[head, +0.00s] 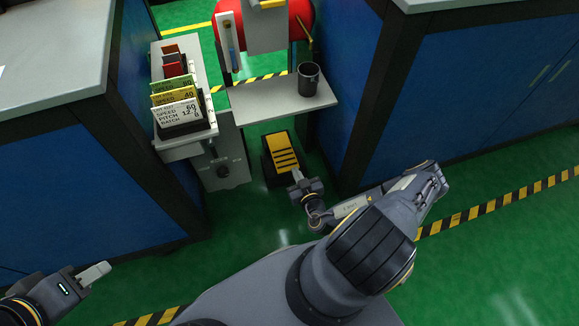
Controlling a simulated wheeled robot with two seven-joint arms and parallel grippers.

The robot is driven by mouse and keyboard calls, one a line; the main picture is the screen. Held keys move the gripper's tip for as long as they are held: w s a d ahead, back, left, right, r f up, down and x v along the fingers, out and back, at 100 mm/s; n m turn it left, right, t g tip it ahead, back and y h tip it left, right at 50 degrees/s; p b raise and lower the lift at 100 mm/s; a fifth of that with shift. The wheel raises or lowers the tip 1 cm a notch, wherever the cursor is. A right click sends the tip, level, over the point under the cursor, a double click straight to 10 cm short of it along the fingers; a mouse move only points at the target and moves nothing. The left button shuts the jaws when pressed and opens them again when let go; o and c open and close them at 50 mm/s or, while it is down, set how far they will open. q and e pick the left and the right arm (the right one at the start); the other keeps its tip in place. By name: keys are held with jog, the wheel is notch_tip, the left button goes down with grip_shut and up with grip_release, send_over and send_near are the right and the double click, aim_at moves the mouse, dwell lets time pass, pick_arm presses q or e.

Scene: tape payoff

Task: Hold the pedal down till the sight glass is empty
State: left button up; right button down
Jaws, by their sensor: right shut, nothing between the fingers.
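The pedal (284,150), yellow with black stripes on a dark base, is on the green floor between the blue cabinets. My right gripper (296,175) points at the pedal's near edge, its fingers shut with nothing between them. It looks very close to the pedal; I cannot tell whether it presses on it. The narrow upright sight glass (229,42) is on a pale plate left of the red tank (299,22); its level is too small to read. My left gripper (97,273) is low at the left, away from everything; its finger gap cannot be made out.
A grey shelf (262,98) below the tank carries a dark mug (308,79). A rack of cards (177,105) stands on a narrow grey ledge to the left. Blue cabinets flank the gap, the right one (470,85) close to my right arm. The floor in front is clear.

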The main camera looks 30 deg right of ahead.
jog(key=shift+s+f+m+g+h, duration=0.15)
jog(key=shift+f+m, duration=0.25)
jog(key=shift+f, duration=0.15)
jog(key=shift+s+f+m+g+h, duration=0.15)
jog(key=shift+f+m, duration=0.25)
jog(key=shift+f, duration=0.1)
jog(key=b, duration=0.4)
send_over(290, 165)
jog(key=f, duration=0.2)
jog(key=shift+s+a+f, duration=0.35)
jog(key=shift+a, duration=0.05)
notch_tip(290, 165, down, 3)
jog(key=shift+r+b, duration=0.15)
jog(key=shift+b, duration=0.5)
jog(key=shift+f, duration=0.5)
jog(key=shift+s, duration=0.15)
